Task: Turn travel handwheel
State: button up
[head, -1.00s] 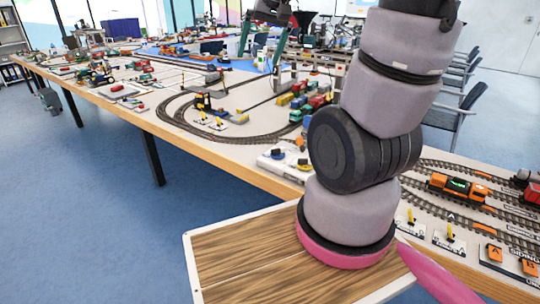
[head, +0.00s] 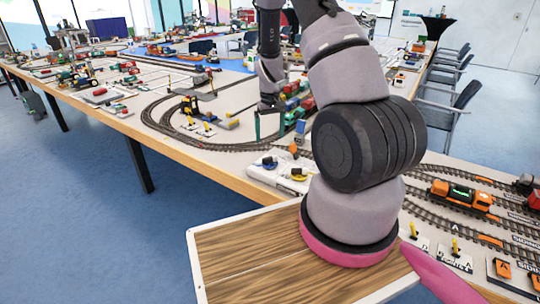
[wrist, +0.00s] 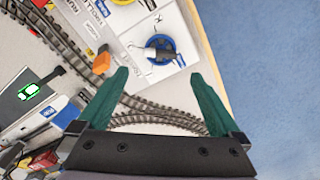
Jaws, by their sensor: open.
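A blue handwheel (wrist: 160,48) with a dark and white handle is mounted on a white panel in the wrist view. It lies just ahead of my fingertips, apart from them. A yellow handwheel (wrist: 122,2) is cut off at the top edge. In the head view the blue handwheel (head: 268,162) and the yellow handwheel (head: 298,173) sit on the white control box at the table's near edge. I cannot read which one is marked travel. My gripper (wrist: 160,74) is open and empty, its green fingers pointing toward the panel. In the head view my gripper (head: 269,127) hangs above the tracks behind the box.
Curved model track (head: 185,140) runs behind and left of the box. A orange block (wrist: 101,60) stands beside the panel, left of my fingers. Coloured containers (head: 299,105) stand right of my gripper. An orange locomotive (head: 462,194) is at right. Blue floor lies beyond the table edge.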

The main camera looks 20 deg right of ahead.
aim_at(270, 157)
notch_tip(270, 157, down, 10)
jog(key=shift+r, duration=0.25)
jog(key=c, duration=1.2)
jog(key=shift+c, duration=0.2)
jog(key=shift+m, duration=0.4)
jog(key=m, duration=0.6)
jog(key=shift+a, duration=0.1)
jog(key=m, duration=0.7)
